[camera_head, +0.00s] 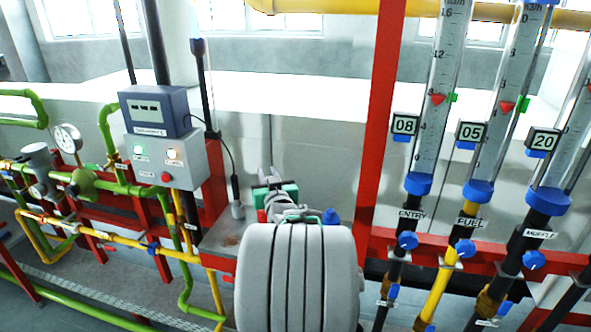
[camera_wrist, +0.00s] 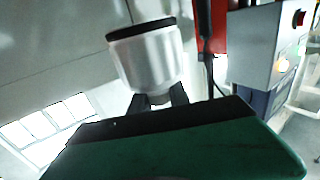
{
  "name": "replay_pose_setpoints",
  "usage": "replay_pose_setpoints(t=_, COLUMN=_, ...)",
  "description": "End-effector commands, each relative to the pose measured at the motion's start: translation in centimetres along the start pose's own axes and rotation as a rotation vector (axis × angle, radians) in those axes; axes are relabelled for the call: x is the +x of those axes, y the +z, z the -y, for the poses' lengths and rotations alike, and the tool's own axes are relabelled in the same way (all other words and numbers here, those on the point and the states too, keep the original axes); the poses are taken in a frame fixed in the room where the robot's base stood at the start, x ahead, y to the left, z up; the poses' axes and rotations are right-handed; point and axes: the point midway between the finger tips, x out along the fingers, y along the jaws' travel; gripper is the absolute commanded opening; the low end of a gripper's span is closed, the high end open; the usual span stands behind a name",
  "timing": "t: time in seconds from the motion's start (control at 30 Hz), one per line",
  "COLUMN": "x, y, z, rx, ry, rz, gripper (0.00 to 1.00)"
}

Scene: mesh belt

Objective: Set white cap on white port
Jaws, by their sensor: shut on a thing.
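In the wrist view, my gripper (camera_wrist: 159,97) is shut on the white cap (camera_wrist: 147,62), a pale cylinder with a dark rim at its far end. The cap is held off any surface there. In the head view, my gripper (camera_head: 268,176) shows small above my big grey arm link, near the back of the grey shelf. The cap is hard to make out in that view. I cannot make out a white port in either view; my arm hides part of the shelf.
A grey probe (camera_head: 237,211) on a cable stands on the shelf (camera_head: 219,238) left of my gripper. A blue knob (camera_head: 332,217) is to the right. A red post (camera_head: 381,110) rises right of my arm; a control box (camera_head: 172,160) is at left.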

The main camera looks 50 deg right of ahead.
Motion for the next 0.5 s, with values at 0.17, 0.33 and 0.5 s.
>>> replay_pose_setpoints(t=0.17, x=0.9, y=-0.4, z=-7.2, rx=-0.006, ry=0.083, rz=-0.006, gripper=0.0)
replay_pose_setpoints(t=0.33, x=1.0, y=-0.5, z=-8.7, rx=-0.008, ry=0.098, rz=-0.008, gripper=0.0)
replay_pose_setpoints(t=0.5, x=1.0, y=-0.5, z=-8.6, rx=-0.008, ry=0.097, rz=-0.008, gripper=0.0)
